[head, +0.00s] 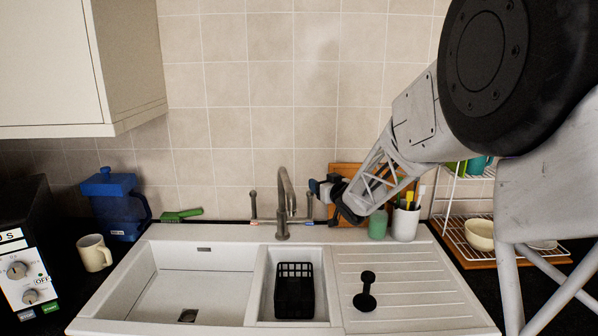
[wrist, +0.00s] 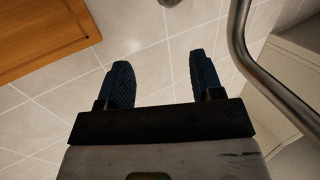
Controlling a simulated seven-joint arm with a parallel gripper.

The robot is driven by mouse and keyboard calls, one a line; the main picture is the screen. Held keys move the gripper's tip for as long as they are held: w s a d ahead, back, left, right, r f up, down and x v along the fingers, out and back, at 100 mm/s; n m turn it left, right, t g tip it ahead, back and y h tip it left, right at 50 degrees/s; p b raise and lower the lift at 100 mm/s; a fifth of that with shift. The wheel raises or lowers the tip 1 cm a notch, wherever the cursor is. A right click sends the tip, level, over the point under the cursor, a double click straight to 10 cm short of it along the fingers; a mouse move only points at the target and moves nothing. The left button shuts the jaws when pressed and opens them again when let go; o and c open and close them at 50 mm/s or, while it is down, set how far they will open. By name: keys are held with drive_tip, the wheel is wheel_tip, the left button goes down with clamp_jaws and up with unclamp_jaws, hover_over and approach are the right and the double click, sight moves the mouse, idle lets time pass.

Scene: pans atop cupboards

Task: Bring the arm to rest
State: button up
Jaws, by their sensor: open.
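My gripper (head: 318,188) is behind the right part of the sink, near the tap and close to the tiled wall. My arm reaches down to it from the upper right. In the wrist view my gripper (wrist: 160,82) shows two blue-padded fingers spread apart with only tiled wall between them. It is open and empty. The steel tap (head: 284,205) stands just left of the gripper in the head view. It also shows as a curved pipe at the right of the wrist view (wrist: 245,55).
The white sink (head: 200,285) holds a black basket (head: 294,290). A black object (head: 366,292) stands on the drainer. A wooden board (head: 345,170), green cup (head: 378,224), white utensil pot (head: 405,224) and dish rack (head: 455,235) are near my arm. A blue jug (head: 112,205) stands left.

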drive_tip(key=s+d+r+m+g+h, duration=0.2)
drive_tip(key=s+d+h, duration=0.25)
drive_tip(key=s, duration=0.65)
drive_tip(key=s+d+r+m+g+h, duration=0.2)
drive_tip(key=s+d+m+h, duration=0.3)
drive_tip(key=s, duration=0.7)
drive_tip(key=s+f+g, duration=0.1)
drive_tip(key=s+g, duration=0.2)
drive_tip(key=s, duration=0.8)
drive_tip(key=s+d+f+g+y, duration=0.1)
drive_tip(key=s+f+g, duration=0.1)
drive_tip(key=s, duration=0.9)
drive_tip(key=s+f+n+g, duration=0.1)
drive_tip(key=s+f+g, duration=0.1)
drive_tip(key=s, duration=0.9)
drive_tip(key=shift+s+d+g, duration=0.3)
drive_tip(key=shift+g, duration=0.5)
